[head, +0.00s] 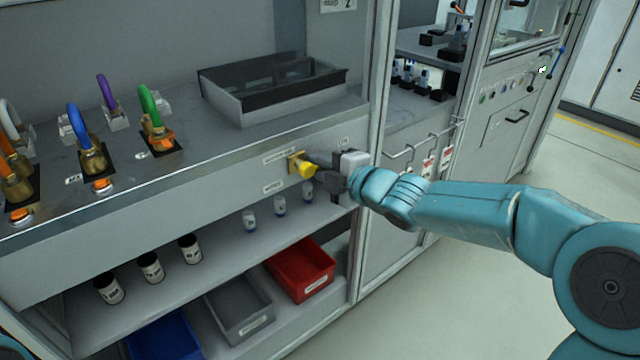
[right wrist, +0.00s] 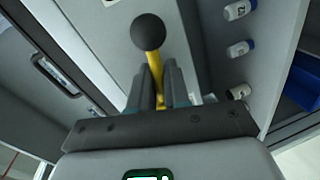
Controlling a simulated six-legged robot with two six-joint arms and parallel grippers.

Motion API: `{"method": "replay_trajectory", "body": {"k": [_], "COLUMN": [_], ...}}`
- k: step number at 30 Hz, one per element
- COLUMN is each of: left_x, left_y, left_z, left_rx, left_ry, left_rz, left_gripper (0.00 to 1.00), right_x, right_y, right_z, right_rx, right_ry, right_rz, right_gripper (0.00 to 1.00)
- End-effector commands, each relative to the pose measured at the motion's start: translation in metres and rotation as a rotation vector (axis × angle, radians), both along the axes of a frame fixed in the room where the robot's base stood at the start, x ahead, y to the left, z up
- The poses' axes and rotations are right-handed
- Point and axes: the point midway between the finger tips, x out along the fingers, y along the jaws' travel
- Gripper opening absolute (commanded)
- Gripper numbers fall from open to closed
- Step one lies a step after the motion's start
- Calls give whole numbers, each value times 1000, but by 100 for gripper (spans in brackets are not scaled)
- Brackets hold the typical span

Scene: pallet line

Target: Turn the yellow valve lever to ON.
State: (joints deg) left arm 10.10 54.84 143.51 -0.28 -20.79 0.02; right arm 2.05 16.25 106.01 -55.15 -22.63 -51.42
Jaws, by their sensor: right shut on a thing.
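The yellow valve (head: 302,166) is on the grey front panel below the bench top. Its yellow lever (right wrist: 154,64) ends in a black ball knob (right wrist: 148,32) and shows in the right wrist view. My right gripper (head: 322,175) is at the valve, its fingers shut on the lever. In the right wrist view the lever runs between the two fingers (right wrist: 159,82) and the knob sticks out beyond them. In the head view my gripper hides most of the lever. Small label plates sit near the valve; their words are too small to read. My left gripper is out of view.
A grey open tray (head: 240,106) stands on the bench above the valve. Colored padlocks, such as a green one (head: 150,104), stand at left. Below are shelved bottles and a red bin (head: 301,270). Hooks with red tags (head: 428,166) hang right of my gripper.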

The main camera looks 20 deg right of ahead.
Motion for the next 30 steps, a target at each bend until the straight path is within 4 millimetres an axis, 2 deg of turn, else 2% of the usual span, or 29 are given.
{"method": "replay_trajectory", "body": {"k": [1,9,29,30], "left_x": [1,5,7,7], "left_y": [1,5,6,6], "left_z": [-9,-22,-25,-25], "left_rx": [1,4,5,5], "left_ry": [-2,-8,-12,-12], "left_rz": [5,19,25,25], "left_gripper": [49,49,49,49], "right_x": [0,0,1,1], "right_y": [0,0,-1,-1], "right_z": [-3,4,9,9], "right_rx": [-30,-149,-199,-199], "right_ry": [-13,-55,-74,-74], "right_rz": [1,1,1,1], "right_gripper": [0,0,0,29]}}
